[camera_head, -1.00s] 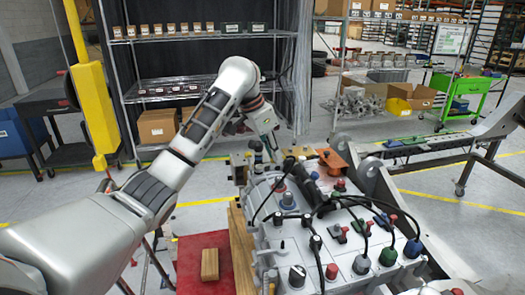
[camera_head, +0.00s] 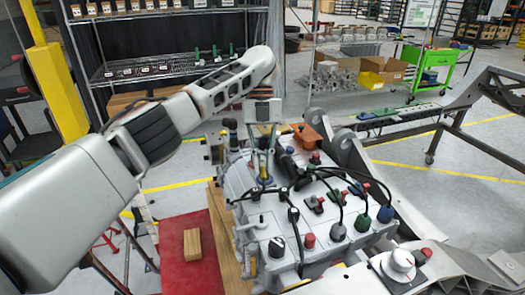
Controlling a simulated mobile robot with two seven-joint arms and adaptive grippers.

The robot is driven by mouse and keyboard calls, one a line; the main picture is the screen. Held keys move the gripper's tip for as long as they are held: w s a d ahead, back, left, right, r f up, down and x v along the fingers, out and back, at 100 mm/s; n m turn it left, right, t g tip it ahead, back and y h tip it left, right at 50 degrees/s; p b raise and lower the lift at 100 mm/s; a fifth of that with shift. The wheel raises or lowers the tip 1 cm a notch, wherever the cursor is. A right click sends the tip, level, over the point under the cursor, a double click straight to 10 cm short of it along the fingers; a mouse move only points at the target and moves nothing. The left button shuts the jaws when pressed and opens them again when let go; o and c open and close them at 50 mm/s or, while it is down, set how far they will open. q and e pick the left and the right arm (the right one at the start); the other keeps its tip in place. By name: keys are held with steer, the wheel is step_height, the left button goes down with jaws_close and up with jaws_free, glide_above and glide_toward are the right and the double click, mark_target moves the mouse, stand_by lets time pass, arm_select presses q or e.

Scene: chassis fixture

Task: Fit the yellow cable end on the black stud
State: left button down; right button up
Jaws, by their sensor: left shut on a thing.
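My left gripper (camera_head: 263,158) points down over the far left part of the grey chassis fixture (camera_head: 262,215). It is shut on the yellow cable end (camera_head: 265,181), which shows small and partly hidden at its fingertips. I cannot tell whether the cable end touches anything below it. My right gripper is not in view.
Blue (camera_head: 386,213) and green (camera_head: 362,223) cable ends and a red cap (camera_head: 309,240) crowd the fixture's right side, with black cables arching above. A wooden block (camera_head: 192,244) lies on a red mat (camera_head: 175,270) at left. A metal frame stands right.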

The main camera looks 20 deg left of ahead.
arm_select(q)
steer(key=s+a+f+m+t+y, duration=0.15)
steer(key=s+f+m+y, duration=0.45)
steer(key=m, duration=0.9)
glide_above(240, 228)
steer(key=w+d, duration=0.1)
steer(key=shift+d+f+h, duration=0.2)
steer(key=shift+f+h, duration=0.2)
steer(key=shift+f, duration=1.45)
steer(key=shift+f, duration=0.65)
steer(key=shift+f, duration=0.35)
steer(key=shift+f, duration=0.3)
steer(key=shift+f, duration=0.35)
steer(key=shift+f, duration=0.3)
